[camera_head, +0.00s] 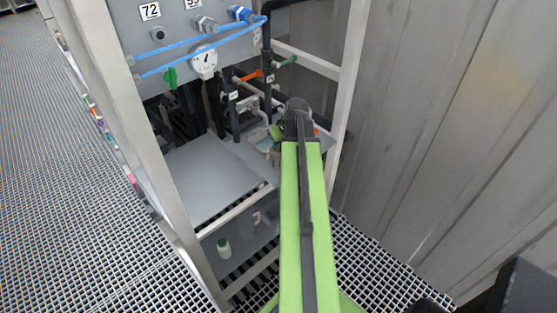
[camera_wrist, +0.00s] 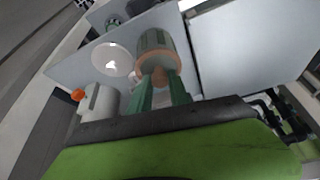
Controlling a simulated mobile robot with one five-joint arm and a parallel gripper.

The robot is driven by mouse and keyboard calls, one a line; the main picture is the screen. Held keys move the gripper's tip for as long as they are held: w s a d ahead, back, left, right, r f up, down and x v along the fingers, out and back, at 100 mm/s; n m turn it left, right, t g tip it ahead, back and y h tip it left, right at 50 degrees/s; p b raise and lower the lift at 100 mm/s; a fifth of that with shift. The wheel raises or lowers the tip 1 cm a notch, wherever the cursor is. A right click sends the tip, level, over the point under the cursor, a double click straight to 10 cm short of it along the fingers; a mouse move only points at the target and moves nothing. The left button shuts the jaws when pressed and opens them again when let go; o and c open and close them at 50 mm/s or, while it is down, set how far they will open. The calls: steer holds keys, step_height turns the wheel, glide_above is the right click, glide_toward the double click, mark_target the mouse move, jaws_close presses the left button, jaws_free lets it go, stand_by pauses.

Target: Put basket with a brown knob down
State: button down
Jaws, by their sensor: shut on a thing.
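My gripper (camera_wrist: 163,92) shows in the wrist view as two green fingers. They are shut on the basket's brown knob (camera_wrist: 159,74), between the fingertips. The basket (camera_wrist: 157,42) is a grey-green cylinder with an orange-brown rim, just beyond the fingers and over a pale grey surface (camera_wrist: 80,66). I cannot tell whether its far end touches that surface. In the head view my green arm reaches into the metal frame, and its dark wrist (camera_head: 298,108) hides most of the gripper and basket.
In the wrist view a white round disc (camera_wrist: 112,60) and a pale cylinder (camera_wrist: 101,101) with an orange knob (camera_wrist: 78,95) stand left of the basket. In the head view frame posts, black pipes (camera_head: 231,105) and blue hoses (camera_head: 200,46) surround the arm. A grey shelf (camera_head: 212,178) is bare.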

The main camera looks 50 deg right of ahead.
mark_target(277, 153)
steer(key=shift+w+a+f, duration=0.3)
steer(key=shift+w, duration=0.15)
step_height(277, 153, down, 4)
steer(key=b, duration=0.4)
steer(key=shift+f, duration=0.2)
steer(key=c, duration=1.2)
jaws_free()
steer(key=shift+r, duration=0.1)
steer(key=shift+c, duration=0.2)
steer(key=shift+r, duration=0.1)
steer(key=shift+r, duration=0.3)
steer(key=p+v, duration=1.1)
steer(key=shift+s+r, duration=0.2)
steer(key=shift+s, duration=0.05)
steer(key=shift+a, duration=0.1)
